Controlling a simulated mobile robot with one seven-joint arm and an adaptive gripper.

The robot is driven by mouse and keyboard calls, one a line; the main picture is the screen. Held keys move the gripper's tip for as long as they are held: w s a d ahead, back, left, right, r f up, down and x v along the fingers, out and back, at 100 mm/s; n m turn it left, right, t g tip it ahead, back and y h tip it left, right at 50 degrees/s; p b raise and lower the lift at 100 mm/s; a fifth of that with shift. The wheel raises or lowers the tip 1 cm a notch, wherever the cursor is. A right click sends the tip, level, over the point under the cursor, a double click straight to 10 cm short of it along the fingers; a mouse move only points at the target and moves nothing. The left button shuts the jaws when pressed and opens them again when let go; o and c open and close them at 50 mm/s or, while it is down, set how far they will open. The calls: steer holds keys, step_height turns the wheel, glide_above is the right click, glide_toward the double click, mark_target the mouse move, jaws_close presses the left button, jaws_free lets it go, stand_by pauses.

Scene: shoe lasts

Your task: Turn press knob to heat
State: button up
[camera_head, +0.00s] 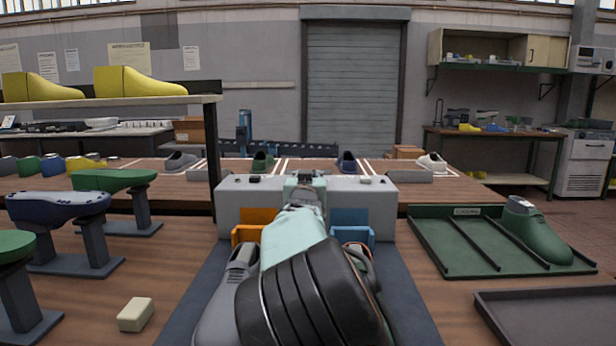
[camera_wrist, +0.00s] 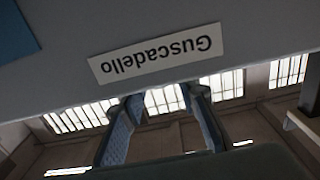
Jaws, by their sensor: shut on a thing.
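The press (camera_head: 340,205) is a grey block at the middle of the bench, with an orange holder (camera_head: 260,216) and a blue holder (camera_head: 350,217) on its front. My gripper (camera_head: 304,181) is at the press's top middle, mostly behind my arm. In the wrist view, its two fingers (camera_wrist: 163,95) stand at the lower edge of a grey press face with an upside-down label (camera_wrist: 155,53) reading "Guscadello". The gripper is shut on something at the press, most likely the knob. The knob itself and its setting cannot be made out.
A grey shoe (camera_head: 225,300) stands beside my arm on the dark mat (camera_head: 190,310). A green tray (camera_head: 455,245) with a green shoe last (camera_head: 540,235) lies right, a dark tray (camera_head: 560,310) nearer. Last stands (camera_head: 70,230) and a cream block (camera_head: 136,314) are left.

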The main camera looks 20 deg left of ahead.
steer(key=o, duration=1.1)
steer(key=shift+o, duration=0.2)
steer(key=v, duration=1.2)
steer(key=shift+f, duration=0.1)
